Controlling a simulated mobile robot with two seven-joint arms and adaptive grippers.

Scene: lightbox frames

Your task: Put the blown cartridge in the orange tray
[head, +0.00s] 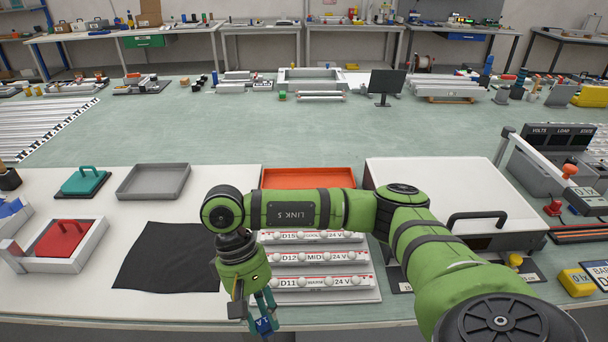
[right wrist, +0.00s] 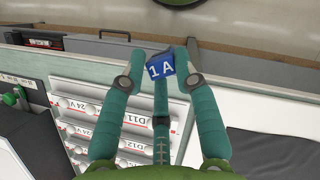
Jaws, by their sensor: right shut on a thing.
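My right gripper (head: 258,310) is shut on a small blue cartridge (head: 263,326), low in front of the rack and near the table's front edge. In the right wrist view the cartridge (right wrist: 160,68) is marked "1 A" and sits between the green fingertips (right wrist: 162,62). The orange tray (head: 306,177) lies behind my right forearm, which hides its front part; the part that shows is empty. The rack (head: 318,297) has rows of round white parts with labels such as D12, D11 and 24 V. I cannot tell from its looks whether the held cartridge is blown.
A black cloth (head: 165,260) lies left of the rack. A grey tray (head: 154,181), a green handled block (head: 83,182) and a red handled block in a white frame (head: 62,240) stand farther left. A white box with a black handle (head: 430,175) stands right of the orange tray.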

